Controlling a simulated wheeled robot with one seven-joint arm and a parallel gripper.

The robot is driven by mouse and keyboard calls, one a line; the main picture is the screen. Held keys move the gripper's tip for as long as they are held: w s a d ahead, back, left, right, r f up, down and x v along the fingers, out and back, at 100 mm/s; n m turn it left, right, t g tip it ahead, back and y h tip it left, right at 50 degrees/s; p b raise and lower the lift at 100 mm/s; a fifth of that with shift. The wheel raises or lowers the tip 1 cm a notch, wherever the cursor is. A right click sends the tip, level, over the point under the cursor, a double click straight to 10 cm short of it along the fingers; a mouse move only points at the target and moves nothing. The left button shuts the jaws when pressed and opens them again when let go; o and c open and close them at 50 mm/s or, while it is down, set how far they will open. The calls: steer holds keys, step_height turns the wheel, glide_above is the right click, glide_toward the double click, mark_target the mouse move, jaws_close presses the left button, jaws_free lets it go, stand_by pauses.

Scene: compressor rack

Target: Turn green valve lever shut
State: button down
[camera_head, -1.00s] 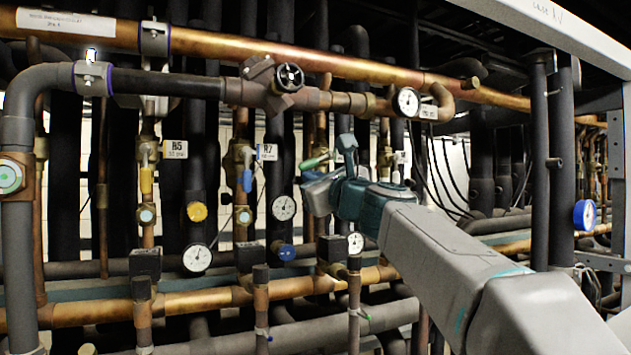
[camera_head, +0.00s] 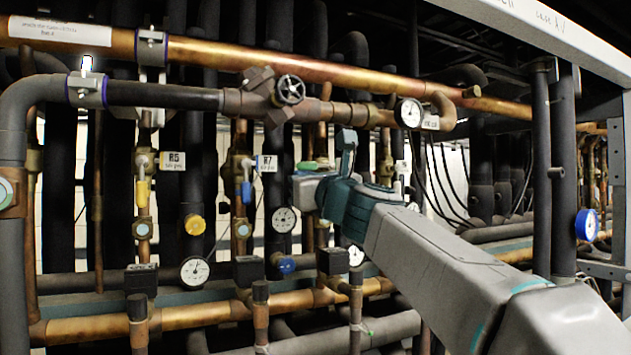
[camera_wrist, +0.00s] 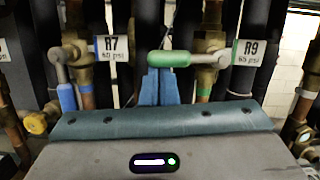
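The green valve lever (camera_wrist: 168,58) lies about level in the wrist view, pointing left from its brass valve (camera_wrist: 208,62) beside the R9 tag (camera_wrist: 248,52). In the head view the lever (camera_head: 306,166) shows just above my gripper (camera_head: 302,188), which partly hides the valve. In the wrist view the two blue fingers of my gripper (camera_wrist: 159,84) stand close together, with their tips right at the underside of the lever. They look shut, with no lever visible between them. Whether the tips touch the lever is hard to tell.
A blue lever (camera_wrist: 67,98) hangs down at the R7 valve on the left. A yellow lever (camera_head: 142,192) hangs at R5. Gauges (camera_head: 284,219) and copper pipes (camera_head: 200,303) crowd around. A thick copper pipe (camera_head: 300,62) runs above my arm.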

steer(key=shift+d, duration=0.15)
steer(key=b+v, duration=0.2)
steer(key=v, duration=1.1)
steer(key=shift+s+d+b, duration=0.15)
steer(key=shift+s+b, duration=0.2)
steer(key=shift+b, duration=0.05)
steer(key=shift+f, duration=0.2)
